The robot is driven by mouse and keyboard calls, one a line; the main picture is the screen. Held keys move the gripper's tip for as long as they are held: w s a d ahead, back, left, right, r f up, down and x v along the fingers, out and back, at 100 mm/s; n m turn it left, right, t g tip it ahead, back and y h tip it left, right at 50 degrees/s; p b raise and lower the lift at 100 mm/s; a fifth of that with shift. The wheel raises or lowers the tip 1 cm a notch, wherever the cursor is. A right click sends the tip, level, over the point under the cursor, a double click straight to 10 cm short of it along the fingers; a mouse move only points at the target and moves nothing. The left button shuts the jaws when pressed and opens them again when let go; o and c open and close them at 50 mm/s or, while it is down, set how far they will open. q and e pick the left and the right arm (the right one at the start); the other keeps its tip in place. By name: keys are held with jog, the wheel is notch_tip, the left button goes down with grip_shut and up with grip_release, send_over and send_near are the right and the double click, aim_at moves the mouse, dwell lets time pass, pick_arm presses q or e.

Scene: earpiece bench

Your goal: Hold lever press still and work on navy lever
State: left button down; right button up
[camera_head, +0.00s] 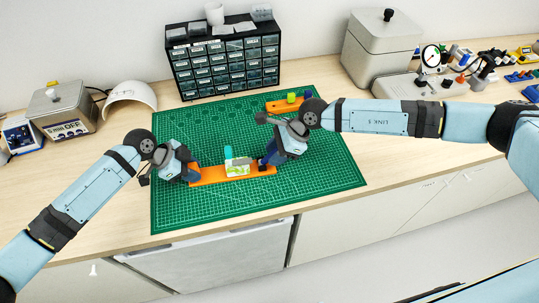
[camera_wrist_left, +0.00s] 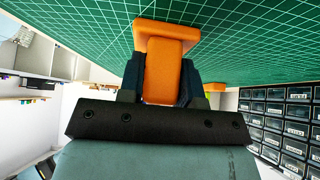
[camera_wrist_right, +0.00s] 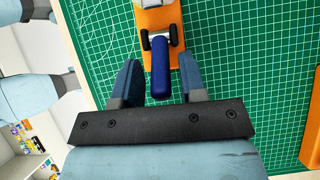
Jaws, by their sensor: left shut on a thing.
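The lever press lies on the green mat, with a long orange base (camera_head: 207,175) and a white-and-green body (camera_head: 237,168) with a teal part on top. My left gripper (camera_head: 187,172) is shut on the left end of the orange base; in the left wrist view the orange end (camera_wrist_left: 163,75) sits between its fingers. The navy lever (camera_wrist_right: 160,75) points towards my right wrist camera from a grey mount on the base. My right gripper (camera_wrist_right: 162,85) is open, its fingers on either side of the lever with gaps showing. In the head view this gripper hides the lever.
A second orange base (camera_head: 279,106) with green and blue blocks stands behind on the cutting mat (camera_head: 325,165). A black drawer cabinet (camera_head: 225,65) stands at the back. The right part and front of the mat are clear.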

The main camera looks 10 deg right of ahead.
pick_arm(q)
jog(key=shift+f, duration=0.15)
pick_arm(e)
jog(key=v, duration=0.6)
dwell(0.3)
pick_arm(q)
jog(key=c, duration=0.7)
grip_release()
jog(key=shift+w, duration=0.1)
jog(key=shift+c, duration=0.2)
pick_arm(e)
jog(key=shift+w, duration=0.15)
